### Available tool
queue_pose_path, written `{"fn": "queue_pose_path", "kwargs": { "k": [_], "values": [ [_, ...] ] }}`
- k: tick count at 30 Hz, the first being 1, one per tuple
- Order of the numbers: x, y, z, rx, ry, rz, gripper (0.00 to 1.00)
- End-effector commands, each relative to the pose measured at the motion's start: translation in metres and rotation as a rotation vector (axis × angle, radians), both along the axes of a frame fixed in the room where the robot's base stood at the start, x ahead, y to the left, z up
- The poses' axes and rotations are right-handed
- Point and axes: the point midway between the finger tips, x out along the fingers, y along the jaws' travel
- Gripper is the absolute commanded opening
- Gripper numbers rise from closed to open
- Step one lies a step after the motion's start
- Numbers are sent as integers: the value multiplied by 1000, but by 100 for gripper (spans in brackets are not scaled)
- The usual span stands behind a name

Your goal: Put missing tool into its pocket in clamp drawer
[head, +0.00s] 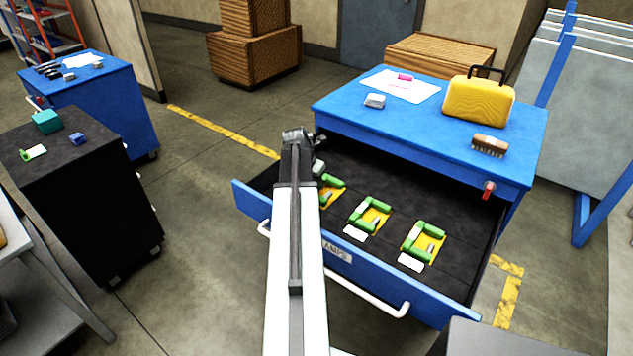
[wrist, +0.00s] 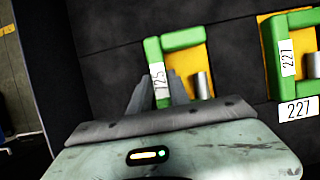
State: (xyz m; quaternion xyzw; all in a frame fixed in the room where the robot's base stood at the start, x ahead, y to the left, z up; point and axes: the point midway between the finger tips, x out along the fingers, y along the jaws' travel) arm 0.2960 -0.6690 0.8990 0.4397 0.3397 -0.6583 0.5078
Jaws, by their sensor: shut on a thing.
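A green C-shaped clamp (wrist: 180,42) with a white label reading 125 shows in the wrist view over a yellow pocket patch (wrist: 197,60). My gripper (wrist: 159,80) is shut on its labelled side bar. In the head view the same clamp (head: 333,180) is partly hidden by my arm, at the left of the open drawer (head: 460,258). I cannot tell whether it lies flat in the pocket or slightly above it.
White tags (head: 411,262) lie in front of the pockets. The blue cabinet (head: 345,118) carries a yellow case (head: 478,103), a brush (head: 490,146), a grey block (head: 375,101) and paper. A black cabinet (head: 85,180) stands left. The drawer front and handle (head: 370,300) stick out over the floor.

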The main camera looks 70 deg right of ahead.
Motion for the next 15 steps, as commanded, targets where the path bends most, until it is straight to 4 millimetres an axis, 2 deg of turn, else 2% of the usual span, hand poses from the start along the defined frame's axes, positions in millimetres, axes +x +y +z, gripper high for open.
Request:
{"fn": "queue_pose_path", "kwargs": {
  "k": [6, 7, 9, 10, 15],
  "values": [
    [0, 0, 0, 0, 0, 0, 0],
    [0, 0, 0, 0, 0, 0, 25],
    [0, 0, 0, 0, 0, 0, 45],
    [0, 0, 0, 0, 0, 0, 48],
    [0, 0, 0, 0, 0, 0, 48]
  ]
}}
